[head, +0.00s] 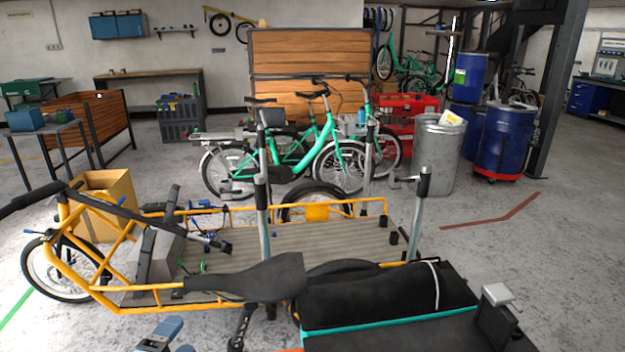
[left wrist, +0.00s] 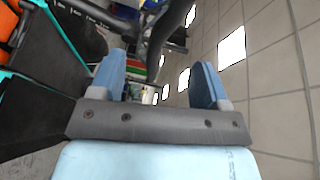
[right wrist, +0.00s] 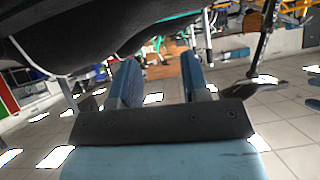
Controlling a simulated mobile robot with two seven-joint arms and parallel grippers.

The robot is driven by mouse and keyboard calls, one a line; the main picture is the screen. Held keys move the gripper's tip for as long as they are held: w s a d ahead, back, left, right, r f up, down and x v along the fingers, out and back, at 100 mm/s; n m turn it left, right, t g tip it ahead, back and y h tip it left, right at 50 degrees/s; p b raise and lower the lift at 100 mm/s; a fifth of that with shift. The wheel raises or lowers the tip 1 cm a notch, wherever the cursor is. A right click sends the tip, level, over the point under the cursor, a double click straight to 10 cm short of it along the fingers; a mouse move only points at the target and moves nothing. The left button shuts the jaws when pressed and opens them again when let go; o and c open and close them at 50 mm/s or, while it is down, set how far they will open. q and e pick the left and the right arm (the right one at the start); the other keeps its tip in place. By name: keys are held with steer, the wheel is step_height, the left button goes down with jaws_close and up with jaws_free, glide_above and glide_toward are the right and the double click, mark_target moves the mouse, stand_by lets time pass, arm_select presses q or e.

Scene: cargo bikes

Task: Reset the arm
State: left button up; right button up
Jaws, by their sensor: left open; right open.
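My left gripper (head: 172,337) shows at the bottom edge of the head view, below the black saddle (head: 262,280) of the yellow cargo bike. In the left wrist view its two blue fingers (left wrist: 157,85) stand wide apart, with nothing held between them. My right gripper is outside the head view. In the right wrist view its blue fingers (right wrist: 160,82) are apart and empty, below a large dark padded shape (right wrist: 100,40).
The yellow cargo bike's flat bed (head: 330,245) fills the near middle, with a cardboard box (head: 108,190) behind its handlebar. A black box with a teal edge (head: 390,300) lies close at right. A metal drum (head: 433,155) stands farther back. Open floor shows at right.

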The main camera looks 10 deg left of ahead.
arm_select(q)
steer(key=s+d+f+n+g+h+p, duration=0.1)
steer(key=s+d+f+n+g, duration=0.4)
steer(key=s+f+n, duration=0.4)
steer(key=s+d+f+n+g, duration=0.2)
steer(key=s+d+f+n, duration=0.45)
steer(key=f, duration=0.35)
step_height(320, 180, up, 14)
steer(key=a+p, duration=0.1)
steer(key=p, duration=1.6)
steer(key=shift+s+a+t, duration=0.15)
steer(key=shift+a+t, duration=0.15)
steer(key=shift+a, duration=0.1)
arm_select(e)
step_height(320, 180, up, 14)
steer(key=s+d, duration=0.1)
steer(key=shift+d+r, duration=0.15)
steer(key=shift+r, duration=0.05)
steer(key=shift+r, duration=0.25)
